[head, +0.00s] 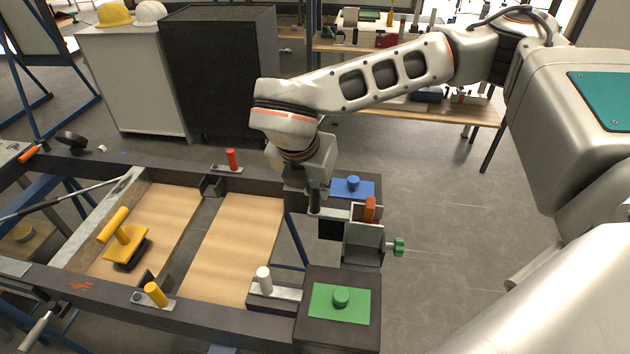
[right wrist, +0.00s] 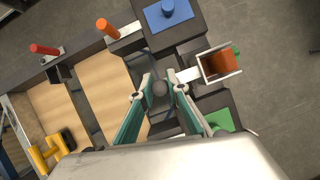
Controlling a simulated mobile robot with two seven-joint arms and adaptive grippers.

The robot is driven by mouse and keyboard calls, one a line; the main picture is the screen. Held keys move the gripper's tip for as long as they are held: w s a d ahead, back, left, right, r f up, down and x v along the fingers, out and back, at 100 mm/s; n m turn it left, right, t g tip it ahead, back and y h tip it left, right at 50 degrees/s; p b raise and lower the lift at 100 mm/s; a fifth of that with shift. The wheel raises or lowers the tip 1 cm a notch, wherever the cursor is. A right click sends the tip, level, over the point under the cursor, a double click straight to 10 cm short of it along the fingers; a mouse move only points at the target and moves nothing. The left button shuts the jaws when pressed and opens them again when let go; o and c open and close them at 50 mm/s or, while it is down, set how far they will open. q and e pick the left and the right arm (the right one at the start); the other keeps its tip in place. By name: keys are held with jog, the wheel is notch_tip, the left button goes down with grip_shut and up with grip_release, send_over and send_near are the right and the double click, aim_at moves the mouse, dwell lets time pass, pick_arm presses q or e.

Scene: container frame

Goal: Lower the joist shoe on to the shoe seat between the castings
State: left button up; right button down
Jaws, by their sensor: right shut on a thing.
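The joist shoe (head: 364,243) is a grey open box-like bracket with an orange block and a green knob on its right side. It also shows in the right wrist view (right wrist: 217,68), with a pale strip reaching toward my fingers. My right gripper (head: 314,197) is shut on the shoe's dark upright grip, left of the box. The shoe hangs between the casting with the blue plate (head: 353,187) and the casting with the green plate (head: 340,301). The shoe seat is hidden or cannot be told apart. Whether the shoe touches anything below is unclear. My left gripper is out of view.
A red peg (head: 232,158), a yellow peg (head: 155,293) and a white peg (head: 264,280) stand on the dark frame rails. A yellow-handled tool (head: 124,240) rests on the wooden boards (head: 228,255). Open floor lies right of the castings.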

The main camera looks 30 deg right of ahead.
aim_at(316, 204)
jog(key=shift+f+b, duration=0.3)
jog(key=shift+f, duration=0.6)
jog(key=shift+f+b, duration=1.2)
jog(key=shift+f, duration=0.15)
jog(key=shift+w+d, duration=0.15)
jog(key=shift+d, duration=0.05)
jog(key=shift+f, duration=0.3)
jog(key=c, duration=1.9)
grip_release()
